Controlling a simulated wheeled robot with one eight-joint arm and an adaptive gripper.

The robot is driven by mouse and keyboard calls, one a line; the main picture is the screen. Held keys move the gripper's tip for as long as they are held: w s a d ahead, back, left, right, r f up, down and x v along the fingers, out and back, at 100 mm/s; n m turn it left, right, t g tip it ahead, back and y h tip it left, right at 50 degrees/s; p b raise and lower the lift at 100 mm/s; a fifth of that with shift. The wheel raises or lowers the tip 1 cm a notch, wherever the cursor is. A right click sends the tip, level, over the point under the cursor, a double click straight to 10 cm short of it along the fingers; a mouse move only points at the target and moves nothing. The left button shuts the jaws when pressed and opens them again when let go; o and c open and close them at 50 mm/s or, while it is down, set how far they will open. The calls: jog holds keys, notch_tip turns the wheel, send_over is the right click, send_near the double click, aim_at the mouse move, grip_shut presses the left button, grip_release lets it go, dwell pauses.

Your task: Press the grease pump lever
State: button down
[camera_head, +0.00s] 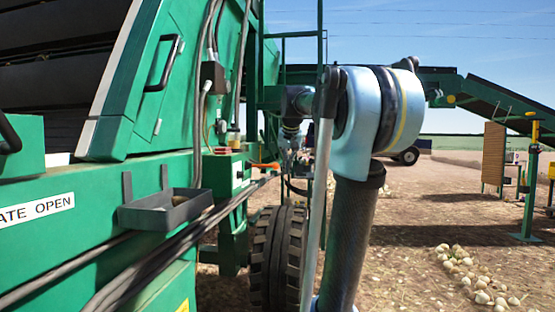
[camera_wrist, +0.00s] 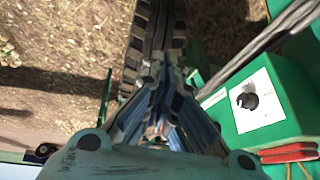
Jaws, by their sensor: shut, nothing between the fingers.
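I cannot clearly pick out the grease pump lever in either view. A green box (camera_wrist: 285,90) stands to the right of my gripper in the wrist view. It bears a white plate with a black knob (camera_wrist: 245,100), and red bars (camera_wrist: 288,152) lie at its lower right. In the head view this box (camera_head: 238,172) seems to stand beyond the grey tray, with an orange piece (camera_head: 264,166) beside it. My gripper (camera_wrist: 152,72) is shut and empty, over the ground and tyre, apart from the box. In the head view my arm largely hides it.
A large tyre (camera_head: 278,258) stands below the gripper area. A grey tray (camera_head: 165,210) sticks out from the green machine side, with dark hoses (camera_head: 150,258) beneath it. Piled onions (camera_head: 475,280) lie on the ground at right. Open ground lies right of my arm.

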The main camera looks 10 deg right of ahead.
jog(key=w+r+m+t, duration=0.1)
jog(key=w+r, duration=1.3)
jog(key=w, duration=0.4)
jog(key=shift+w+d+r+m+t, duration=0.15)
jog(key=shift+d+r+m+t, duration=0.15)
jog(key=shift+t, duration=0.1)
jog(key=shift+f, duration=0.15)
jog(key=x, duration=0.3)
jog(key=s+x, duration=0.1)
jog(key=x, duration=0.3)
jog(key=f+x, duration=0.1)
jog(key=x, duration=0.3)
jog(key=shift+s+a+f, duration=0.1)
jog(key=shift+a+f, duration=0.15)
jog(key=shift+a, duration=0.05)
jog(key=shift+a+f, duration=0.2)
jog(key=shift+f, duration=0.55)
jog(key=shift+a, duration=0.1)
